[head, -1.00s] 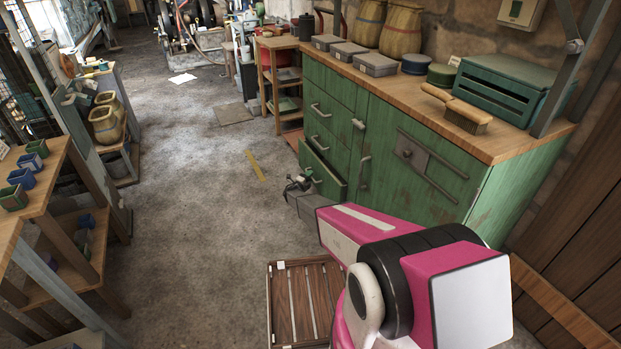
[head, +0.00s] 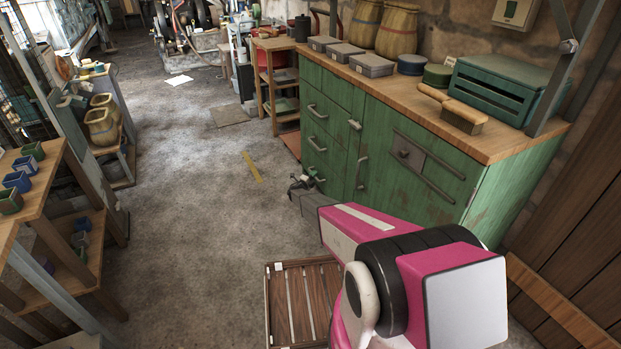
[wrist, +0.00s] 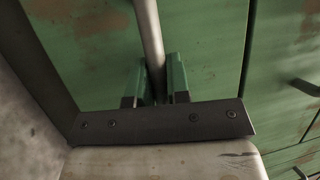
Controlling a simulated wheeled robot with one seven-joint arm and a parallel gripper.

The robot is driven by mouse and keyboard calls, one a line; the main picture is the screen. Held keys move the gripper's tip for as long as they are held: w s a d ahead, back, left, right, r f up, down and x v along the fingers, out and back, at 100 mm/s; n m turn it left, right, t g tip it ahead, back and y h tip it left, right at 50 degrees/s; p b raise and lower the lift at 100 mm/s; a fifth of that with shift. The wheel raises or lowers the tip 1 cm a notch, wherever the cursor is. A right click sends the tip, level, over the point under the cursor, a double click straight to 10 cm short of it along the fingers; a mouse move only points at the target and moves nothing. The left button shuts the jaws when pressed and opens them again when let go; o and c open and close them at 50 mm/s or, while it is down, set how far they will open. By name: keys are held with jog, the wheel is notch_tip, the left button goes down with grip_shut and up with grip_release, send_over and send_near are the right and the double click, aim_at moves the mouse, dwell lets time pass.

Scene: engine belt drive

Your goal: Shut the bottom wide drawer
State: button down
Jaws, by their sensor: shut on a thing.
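The green bottom wide drawer (head: 331,184) is at the lower left of the workbench cabinet. Its front looks flush, or nearly so, with the drawers above in the head view; a small gap cannot be ruled out. My gripper (head: 304,183) is at this drawer, partly hidden by my arm. In the wrist view, my gripper's green fingertips (wrist: 161,78) stand on both sides of the pale bar handle (wrist: 150,35) and are shut on it. The drawer front (wrist: 90,50) fills much of that view.
The green cabinet (head: 425,190) carries a wooden top with boxes, sacks and a brush (head: 452,108). A slatted wooden crate (head: 285,300) is on the floor by my arm. Shelving (head: 60,230) stands at left.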

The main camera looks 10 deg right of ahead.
jog(key=c, duration=1.1)
grip_release()
jog(key=shift+w+d, duration=0.1)
jog(key=shift+d, duration=0.15)
jog(key=shift+a, duration=0.15)
jog(key=v, duration=1)
jog(key=shift+s+a, duration=0.2)
jog(key=shift+s, duration=0.05)
jog(key=shift+f, duration=0.15)
